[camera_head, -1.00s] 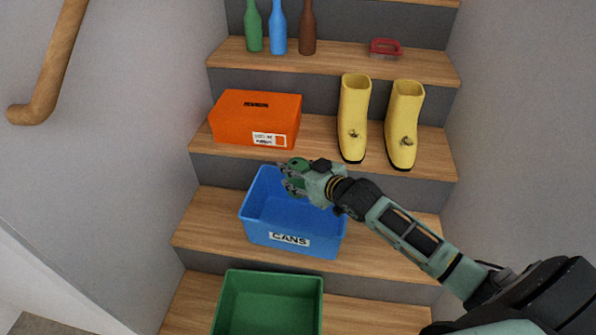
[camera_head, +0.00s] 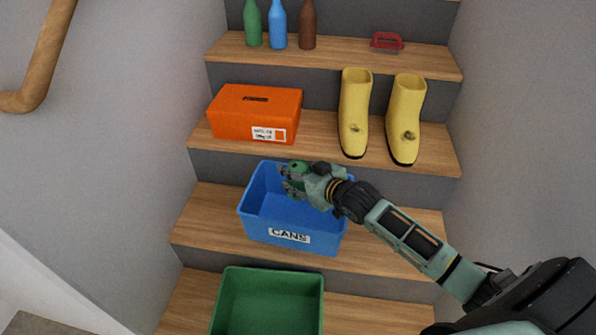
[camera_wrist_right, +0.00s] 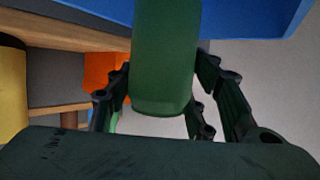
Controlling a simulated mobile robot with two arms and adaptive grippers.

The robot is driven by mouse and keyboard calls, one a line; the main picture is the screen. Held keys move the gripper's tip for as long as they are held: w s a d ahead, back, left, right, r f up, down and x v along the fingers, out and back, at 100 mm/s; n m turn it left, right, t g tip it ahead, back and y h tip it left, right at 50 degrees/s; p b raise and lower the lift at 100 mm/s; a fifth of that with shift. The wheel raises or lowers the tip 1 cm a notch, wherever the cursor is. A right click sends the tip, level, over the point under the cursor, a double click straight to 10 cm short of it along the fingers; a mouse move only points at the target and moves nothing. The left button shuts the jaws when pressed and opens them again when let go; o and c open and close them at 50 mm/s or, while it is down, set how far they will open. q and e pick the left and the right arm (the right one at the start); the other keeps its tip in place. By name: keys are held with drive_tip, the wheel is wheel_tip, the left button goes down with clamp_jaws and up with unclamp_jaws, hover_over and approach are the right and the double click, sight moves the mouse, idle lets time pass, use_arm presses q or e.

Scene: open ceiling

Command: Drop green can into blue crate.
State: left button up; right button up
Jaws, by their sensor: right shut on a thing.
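The blue crate (camera_head: 290,232), labelled CANS, stands on a wooden stair step and looks empty where its inside shows. My right gripper (camera_head: 291,178) is over the back part of the crate's opening. It is shut on the green can (camera_head: 297,166), of which only a little shows past the fingers. In the right wrist view the green can (camera_wrist_right: 165,60) stands out between the fingers, with blue crate wall (camera_wrist_right: 245,17) along the top. The left gripper is not in view.
A green crate (camera_head: 268,272) stands on the step below. An orange box (camera_head: 232,115) and yellow boots (camera_head: 354,110) stand on the step above. Bottles (camera_head: 278,25) and a red-handled item (camera_head: 387,41) are higher up. A handrail (camera_head: 45,60) runs at left.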

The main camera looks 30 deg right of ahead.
drive_tip(key=shift+f, duration=0.1)
drive_tip(key=o, duration=0.9)
wheel_tip(320, 180, up, 10)
idle(0.4)
idle(0.4)
